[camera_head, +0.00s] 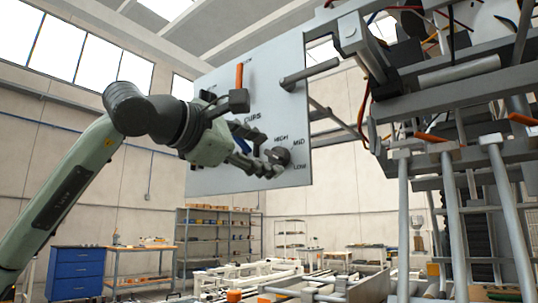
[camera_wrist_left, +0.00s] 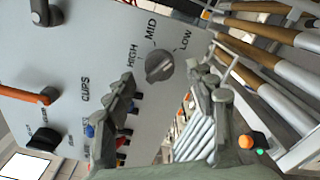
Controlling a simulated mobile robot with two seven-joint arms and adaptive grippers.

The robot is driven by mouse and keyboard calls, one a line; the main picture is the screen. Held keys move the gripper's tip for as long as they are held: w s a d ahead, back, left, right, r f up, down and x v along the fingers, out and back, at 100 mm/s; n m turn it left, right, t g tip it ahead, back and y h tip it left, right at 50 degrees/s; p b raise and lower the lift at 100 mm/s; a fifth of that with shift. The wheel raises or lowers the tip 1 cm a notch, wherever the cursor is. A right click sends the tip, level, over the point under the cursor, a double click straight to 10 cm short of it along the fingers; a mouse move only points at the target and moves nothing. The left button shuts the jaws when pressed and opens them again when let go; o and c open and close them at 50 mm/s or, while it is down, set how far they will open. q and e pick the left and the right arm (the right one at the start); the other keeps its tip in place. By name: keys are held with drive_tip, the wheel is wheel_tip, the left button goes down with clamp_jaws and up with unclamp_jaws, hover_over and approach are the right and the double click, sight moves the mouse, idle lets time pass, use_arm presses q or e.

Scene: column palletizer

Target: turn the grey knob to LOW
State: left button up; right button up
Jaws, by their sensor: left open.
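The grey knob (camera_head: 281,156) sits near the lower right edge of a light grey panel (camera_head: 291,113). HIGH, MID and LOW are printed around it. In the left wrist view the knob (camera_wrist_left: 159,66) shows in full with a raised grip bar; I cannot tell which mark it points at. My left gripper (camera_head: 258,161) is open in front of the panel, close to the knob. In the wrist view its two fingers stand to the left and right below the knob, with nothing between them. Contact with the knob cannot be made out. My right gripper is not in view.
The panel also carries an orange lever (camera_wrist_left: 34,96), a black knob (camera_wrist_left: 44,140) and small coloured parts under the CUPS label, partly behind the left finger. Metal frames and rollers (camera_wrist_left: 265,93) lie right of the panel. Shelves (camera_head: 218,232) and a blue cabinet (camera_head: 76,273) stand far behind.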

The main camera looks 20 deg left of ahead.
use_arm(q)
drive_tip(key=v, duration=1)
